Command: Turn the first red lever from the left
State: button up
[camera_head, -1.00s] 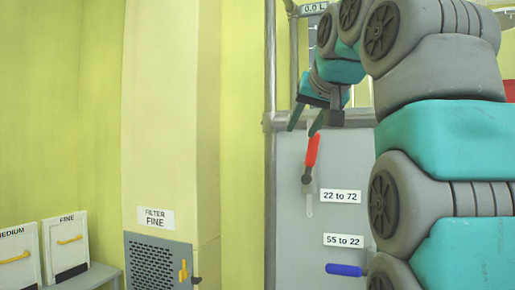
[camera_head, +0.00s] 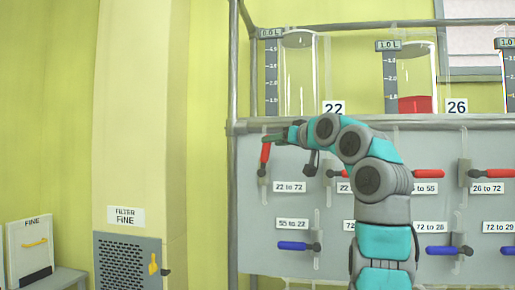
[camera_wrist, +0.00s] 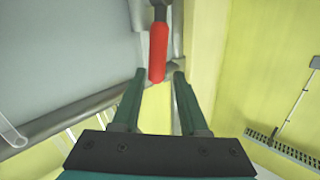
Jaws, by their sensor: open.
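The first red lever from the left (camera_head: 265,154) points up, tilted slightly right, above the label "22 to 72" on the grey panel (camera_head: 340,205). My gripper (camera_head: 270,138) is at the lever's upper end, pointing left. In the wrist view the red lever handle (camera_wrist: 158,52) lies in line with the gap between the open fingers of my gripper (camera_wrist: 159,74), with its end near the fingertips. No firm contact can be made out.
Other red levers (camera_head: 428,174) lie sideways along the same row. Blue levers (camera_head: 292,246) sit below. Glass cylinders (camera_head: 300,75) stand above the panel, behind a metal rail. A filter cabinet (camera_head: 126,262) stands at left.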

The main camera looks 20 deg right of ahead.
jog(key=shift+w+d+f, duration=0.1)
jog(key=shift+d+f, duration=0.2)
jog(key=shift+f, duration=0.15)
jog(key=shift+w+a+r+n+y, duration=0.1)
jog(key=shift+w+a+n+y, duration=0.1)
jog(key=shift+w+n+y, duration=0.25)
jog(key=p+x, duration=0.2)
jog(key=x, duration=0.4)
jog(key=shift+d+r, duration=0.1)
jog(key=shift+w, duration=0.5)
grip_shut()
jog(key=shift+h, duration=0.25)
